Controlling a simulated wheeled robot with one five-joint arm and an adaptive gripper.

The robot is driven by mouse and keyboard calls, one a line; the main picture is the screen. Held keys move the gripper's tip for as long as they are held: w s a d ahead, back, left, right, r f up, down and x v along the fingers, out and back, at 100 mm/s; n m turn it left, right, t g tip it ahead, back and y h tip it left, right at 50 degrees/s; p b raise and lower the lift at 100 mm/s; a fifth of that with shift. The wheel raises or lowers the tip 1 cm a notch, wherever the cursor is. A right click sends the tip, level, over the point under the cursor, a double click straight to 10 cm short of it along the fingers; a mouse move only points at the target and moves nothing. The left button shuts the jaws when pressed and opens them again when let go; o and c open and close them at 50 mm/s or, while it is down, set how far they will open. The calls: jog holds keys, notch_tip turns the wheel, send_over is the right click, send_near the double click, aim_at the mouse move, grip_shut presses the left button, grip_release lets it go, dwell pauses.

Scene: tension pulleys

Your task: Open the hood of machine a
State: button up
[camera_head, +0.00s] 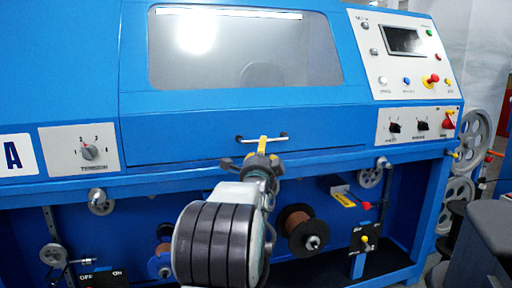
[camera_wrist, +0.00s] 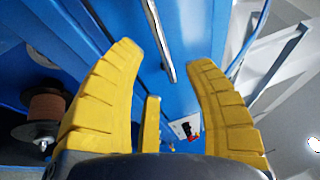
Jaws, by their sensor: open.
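A thin metal bar handle (camera_head: 282,138) sits low on the hood's front. My gripper (camera_head: 262,146) is right at the handle in the head view and covers part of it. In the wrist view my gripper (camera_wrist: 166,62) has its yellow fingers spread wide. The handle (camera_wrist: 158,35) shows in the gap between the fingertips, and I see no finger closed on it. Whether a finger touches it I cannot tell.
A tension dial (camera_head: 88,152) is at the left, and a control panel with a screen (camera_head: 403,40) is at the right. Below the hood are spools, including a brown one (camera_head: 298,226), and pulleys. Large grey wheels (camera_head: 475,135) stand at the right end.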

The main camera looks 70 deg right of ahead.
jog(key=shift+x, duration=3.45)
grip_shut()
